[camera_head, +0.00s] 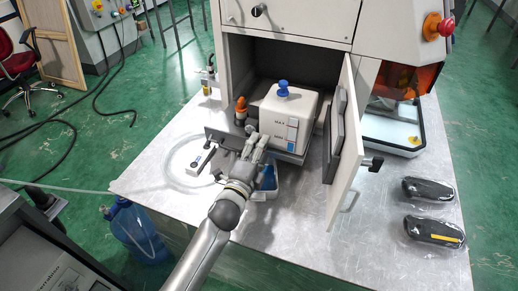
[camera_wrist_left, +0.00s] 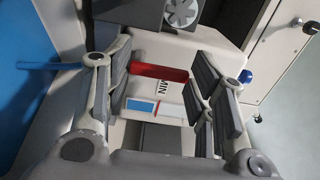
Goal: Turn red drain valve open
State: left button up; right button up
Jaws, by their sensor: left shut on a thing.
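The red drain valve (camera_wrist_left: 157,73) shows in the left wrist view as a red bar-shaped handle lying across the picture, between my left gripper's fingers. My left gripper (camera_wrist_left: 160,90) is shut on this handle, with a finger at each end of it. In the head view, my left gripper (camera_head: 252,145) is at the front of the white unit (camera_head: 284,118) inside the open cabinet, and it hides the valve there. A "MIN" label (camera_wrist_left: 161,87) and a blue and white level mark (camera_wrist_left: 155,107) sit beside the handle. My right gripper is not in view.
The cabinet door (camera_head: 343,140) stands open to the right. A blue tray (camera_head: 268,178) lies below my gripper. An orange knob (camera_head: 240,108) and a blue knob (camera_head: 283,88) stand up nearby. Two black wrapped parts (camera_head: 428,189) lie at the right of the metal table (camera_head: 295,230).

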pick_arm(q)
jog(key=o, duration=1)
jog(key=shift+s, duration=0.1)
jog(key=v, duration=1.2)
